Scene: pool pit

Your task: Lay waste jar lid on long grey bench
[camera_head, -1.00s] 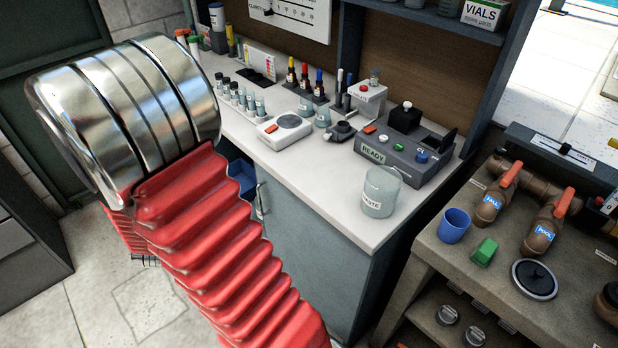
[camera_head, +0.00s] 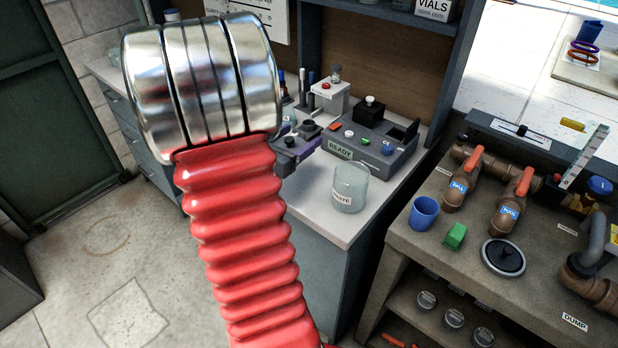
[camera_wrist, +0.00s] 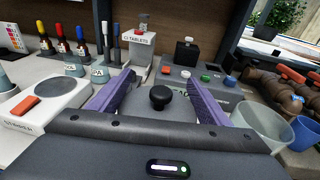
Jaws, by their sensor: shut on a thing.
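The waste jar lid, dark with a round black knob (camera_wrist: 160,97), is between the two purple fingers of my gripper (camera_wrist: 157,82) in the wrist view. The fingers are shut on its sides. In the head view the lid (camera_head: 309,127) and my gripper (camera_head: 297,149) are over the white counter, left of the READY box; I cannot tell whether the lid is lifted clear. The clear WASTE jar (camera_head: 350,187) stands open on the counter, to the right; it also shows in the wrist view (camera_wrist: 262,125). The long grey bench (camera_head: 415,238) is at the right.
The grey bench carries a blue cup (camera_head: 423,213), a green block (camera_head: 455,235), a black knobbed disc (camera_head: 503,257) and brown pipes with red-handled valves (camera_head: 512,205). Bare bench top shows in front of the disc. The READY box (camera_head: 372,145) and tablets stand (camera_head: 332,96) are close to my gripper.

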